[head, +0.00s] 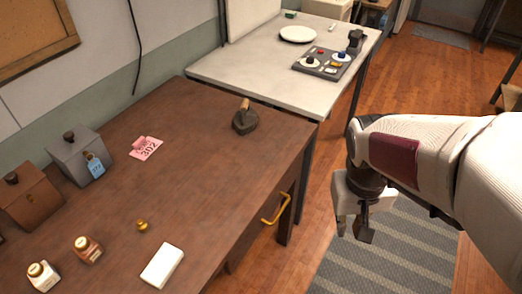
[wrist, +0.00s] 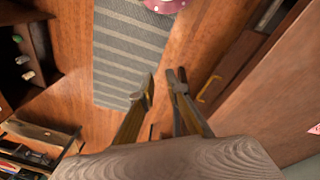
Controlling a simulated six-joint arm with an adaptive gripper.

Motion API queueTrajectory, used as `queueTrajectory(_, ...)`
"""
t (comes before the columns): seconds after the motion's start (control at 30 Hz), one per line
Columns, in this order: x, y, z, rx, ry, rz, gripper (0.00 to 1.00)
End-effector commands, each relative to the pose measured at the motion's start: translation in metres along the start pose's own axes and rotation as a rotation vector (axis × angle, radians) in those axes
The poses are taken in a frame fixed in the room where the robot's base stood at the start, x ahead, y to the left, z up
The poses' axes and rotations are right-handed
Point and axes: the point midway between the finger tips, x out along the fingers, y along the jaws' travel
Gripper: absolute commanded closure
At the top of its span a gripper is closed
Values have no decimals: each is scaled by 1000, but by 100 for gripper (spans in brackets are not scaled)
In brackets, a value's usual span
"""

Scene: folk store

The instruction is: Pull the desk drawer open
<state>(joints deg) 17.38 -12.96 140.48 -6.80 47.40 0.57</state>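The dark wooden desk (head: 190,180) stands at the left in the head view. Its drawer front (head: 250,238) faces right, is seen at a steep angle and looks flush with the desk. A yellow bar handle (head: 275,208) is on the drawer; it also shows in the wrist view (wrist: 207,89), right of the fingers. My gripper (head: 353,228) hangs to the right of the handle, apart from it, over the floor. In the wrist view its two fingers (wrist: 162,82) stand a little apart with nothing between them.
A striped rug (head: 385,255) lies on the open floor right of the desk.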

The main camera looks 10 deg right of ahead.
Motion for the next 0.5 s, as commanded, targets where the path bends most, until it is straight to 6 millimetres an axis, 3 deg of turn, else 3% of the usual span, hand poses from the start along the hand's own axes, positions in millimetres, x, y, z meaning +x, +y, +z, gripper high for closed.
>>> queueTrajectory(0.5,73,59,-33,51,-67,85,86)
